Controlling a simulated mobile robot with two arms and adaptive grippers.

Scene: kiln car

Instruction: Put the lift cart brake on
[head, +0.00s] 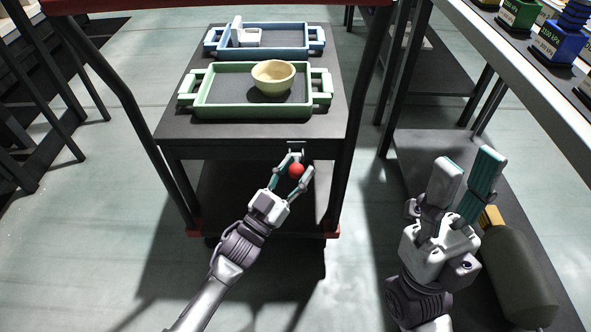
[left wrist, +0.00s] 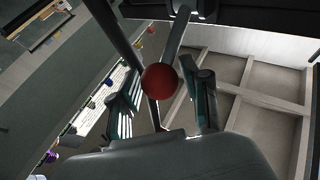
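The lift cart (head: 180,128) stands ahead, with a dark top and a red lower frame. A red ball knob (head: 296,170) is at its near edge, below a small bracket (head: 296,148). In the left wrist view the knob (left wrist: 160,82) sits at the end of a grey lever (left wrist: 177,38). My left gripper (head: 295,172) is open, with its fingers on either side of the knob. Gaps show between the knob and the fingers in the left wrist view (left wrist: 163,105). My right gripper (head: 467,165) is open and empty, to the right of the cart.
A green tray (head: 215,112) with a cream bowl (head: 273,76) and a blue tray (head: 275,53) with a white object (head: 247,36) lie on the cart. A shelf with labelled blocks (head: 562,38) stands right. A dark green cylinder (head: 515,275) lies below, near my right gripper.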

